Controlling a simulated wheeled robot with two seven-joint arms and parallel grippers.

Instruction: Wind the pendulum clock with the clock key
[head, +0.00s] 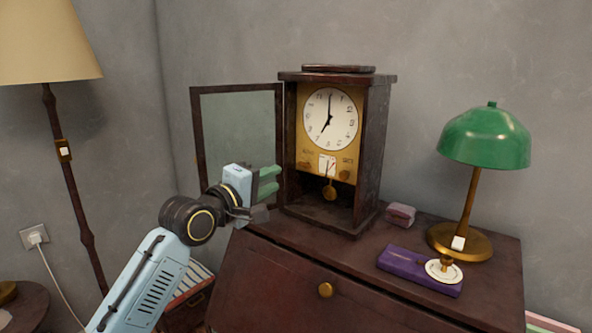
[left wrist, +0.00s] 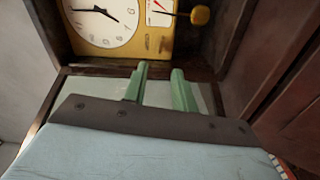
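The pendulum clock (head: 374,130) stands on the cabinet with its glass door (head: 237,130) swung open to the left. Its white dial (head: 330,116) sits above a gold plate, and a brass pendulum bob (head: 329,191) hangs below. The dial (left wrist: 100,22) and bob (left wrist: 200,15) also show in the left wrist view. My left gripper (head: 270,181) is in front of the open door, left of the clock's lower opening. Its green fingers (left wrist: 160,85) are apart with nothing between them. A small brass piece (head: 446,261) on a white disc may be the clock key; I cannot tell surely. My right gripper is out of view.
The dark red cabinet (head: 300,262) has a purple case (head: 400,262) partly under the white disc (head: 437,276). A small pink box (head: 400,214) and a green lamp (head: 485,138) stand right of the clock. A floor lamp (head: 67,175) stands at left.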

